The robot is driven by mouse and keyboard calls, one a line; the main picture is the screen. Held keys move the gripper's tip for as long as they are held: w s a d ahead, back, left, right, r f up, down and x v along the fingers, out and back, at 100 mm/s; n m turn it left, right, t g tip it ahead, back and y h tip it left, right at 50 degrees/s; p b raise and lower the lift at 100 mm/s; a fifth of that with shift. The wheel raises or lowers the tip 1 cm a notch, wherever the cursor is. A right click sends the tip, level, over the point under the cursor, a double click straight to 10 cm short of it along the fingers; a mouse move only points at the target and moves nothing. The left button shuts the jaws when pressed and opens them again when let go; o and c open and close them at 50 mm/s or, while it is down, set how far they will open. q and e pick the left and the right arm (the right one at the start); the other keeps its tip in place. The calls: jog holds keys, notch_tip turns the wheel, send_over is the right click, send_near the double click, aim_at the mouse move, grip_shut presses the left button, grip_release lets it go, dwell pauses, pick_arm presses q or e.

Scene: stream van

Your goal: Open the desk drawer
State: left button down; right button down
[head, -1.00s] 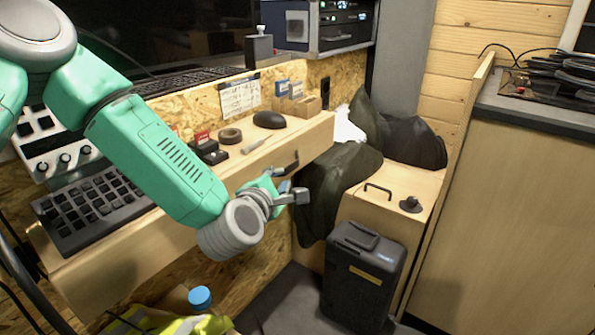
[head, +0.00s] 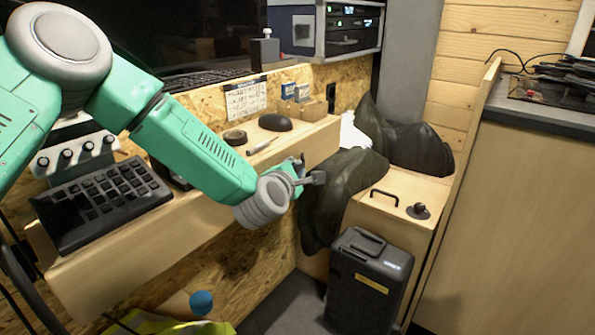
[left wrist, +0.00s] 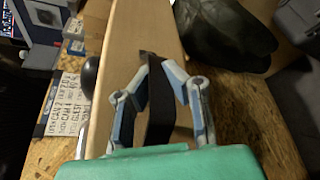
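The wooden desk (head: 150,248) runs along the left and middle of the head view. The drawer's dark handle (left wrist: 160,105) shows in the left wrist view, between the two fingers of my left gripper (left wrist: 160,82). The fingers stand apart, one on each side of the handle; whether they touch it is unclear. In the head view my left gripper (head: 308,177) is at the right part of the desk front and covers the handle. No drawer gap shows. My right gripper is not in view.
A black case (head: 365,285) stands on the floor at right of the desk. Dark cloth (head: 335,195) hangs close to my gripper.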

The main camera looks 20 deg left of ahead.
pick_arm(q)
jog(key=s+d+p, duration=0.1)
jog(key=s+d, duration=0.1)
jog(key=d, duration=0.5)
jog(key=s+d, duration=0.3)
jog(key=d, duration=0.4)
jog(key=shift+s+f+p, duration=0.25)
jog(key=shift+p, duration=0.1)
jog(key=shift+d, duration=0.1)
jog(key=c, duration=2)
grip_release()
jog(key=shift+w+r, duration=0.1)
jog(key=v, duration=1.2)
